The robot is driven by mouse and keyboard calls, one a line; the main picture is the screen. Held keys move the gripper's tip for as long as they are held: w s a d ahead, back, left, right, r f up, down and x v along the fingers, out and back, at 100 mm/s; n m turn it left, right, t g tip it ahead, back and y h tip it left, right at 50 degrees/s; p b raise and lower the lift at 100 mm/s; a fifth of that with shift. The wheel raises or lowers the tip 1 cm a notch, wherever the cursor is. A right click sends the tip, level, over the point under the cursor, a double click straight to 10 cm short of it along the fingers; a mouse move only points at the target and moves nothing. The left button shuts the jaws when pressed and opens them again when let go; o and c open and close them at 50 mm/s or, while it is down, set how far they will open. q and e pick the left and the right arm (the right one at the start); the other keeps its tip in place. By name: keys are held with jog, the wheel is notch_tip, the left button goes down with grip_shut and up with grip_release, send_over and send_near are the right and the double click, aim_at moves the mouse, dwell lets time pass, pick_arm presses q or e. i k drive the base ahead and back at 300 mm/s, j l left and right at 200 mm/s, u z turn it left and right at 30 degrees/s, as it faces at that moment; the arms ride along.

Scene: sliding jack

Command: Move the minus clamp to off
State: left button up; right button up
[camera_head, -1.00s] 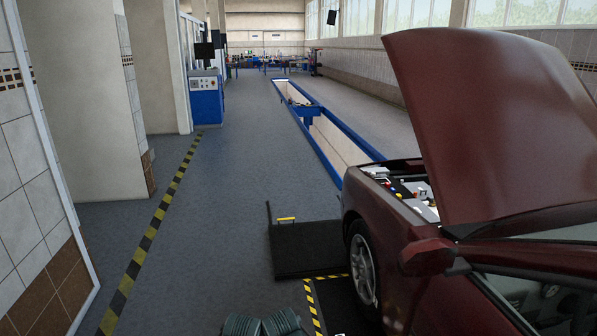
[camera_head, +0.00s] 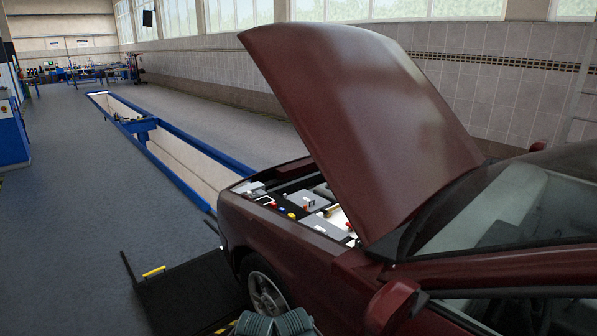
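A dark red car (camera_head: 290,240) stands on the right with its hood (camera_head: 360,110) raised. Its engine bay (camera_head: 300,205) is open to view, with small red, yellow and white parts among grey and black ones. The minus clamp cannot be made out at this distance.
A black platform (camera_head: 190,290) with a yellow part (camera_head: 154,271) lies on the floor beside the front wheel (camera_head: 266,294). A blue cabinet (camera_head: 12,130) stands at the far left. The grey floor at left is clear.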

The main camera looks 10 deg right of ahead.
aim_at(325, 211)
jog(key=i+j+z, duration=0.4)
jog(key=j, duration=0.2)
jog(key=i+j+z, duration=0.2)
jog(key=j+z, duration=0.2)
jog(key=j, duration=0.25)
